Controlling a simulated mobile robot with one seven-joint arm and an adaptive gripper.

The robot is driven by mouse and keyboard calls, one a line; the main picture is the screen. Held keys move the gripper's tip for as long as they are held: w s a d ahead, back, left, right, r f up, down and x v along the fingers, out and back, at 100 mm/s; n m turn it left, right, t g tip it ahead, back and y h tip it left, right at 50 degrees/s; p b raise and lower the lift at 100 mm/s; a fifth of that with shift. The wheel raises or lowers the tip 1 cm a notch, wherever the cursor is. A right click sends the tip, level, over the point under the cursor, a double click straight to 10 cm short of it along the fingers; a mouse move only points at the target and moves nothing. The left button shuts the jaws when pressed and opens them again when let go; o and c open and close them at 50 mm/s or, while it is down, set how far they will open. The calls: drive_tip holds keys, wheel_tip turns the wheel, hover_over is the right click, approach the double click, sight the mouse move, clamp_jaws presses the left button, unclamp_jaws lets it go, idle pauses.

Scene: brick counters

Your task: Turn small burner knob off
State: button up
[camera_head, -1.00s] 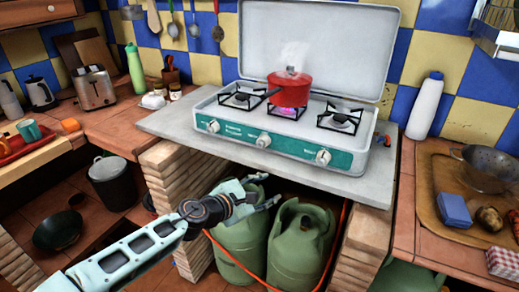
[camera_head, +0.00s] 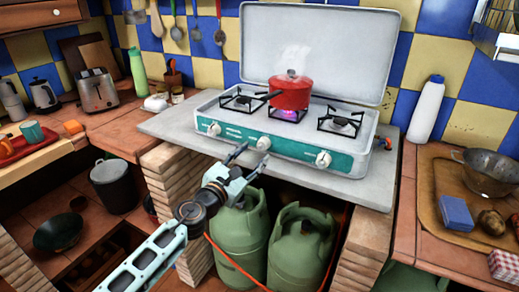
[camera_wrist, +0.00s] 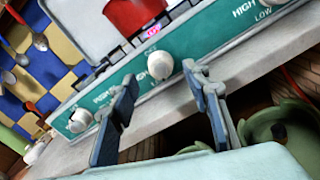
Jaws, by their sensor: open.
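The stove (camera_head: 232,139) has a teal front panel with three white knobs: a left knob (camera_head: 214,128), a middle knob (camera_head: 263,142) and a right knob (camera_head: 323,159). A red pot (camera_head: 290,91) sits on the middle burner, with a flame (camera_head: 288,115) glowing under it. My gripper (camera_head: 252,154) is open and empty, just in front of and below the middle knob. In the wrist view the middle knob (camera_wrist: 160,65) shows between and beyond my two fingertips (camera_wrist: 160,84), apart from them. The left knob (camera_wrist: 80,120) lies left of the fingers.
A grey slab (camera_head: 180,125) on brick supports carries the stove, its front edge just beyond my gripper. Two green gas bottles (camera_head: 297,255) with an orange hose stand beneath. A white bottle (camera_head: 425,110) stands at right. The left and right burners hold no pots.

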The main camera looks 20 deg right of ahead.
sight(260, 147)
drive_tip(key=shift+x, duration=2.2)
drive_tip(key=shift+c, duration=0.4)
drive_tip(key=c, duration=1)
drive_tip(key=shift+c, duration=0.2)
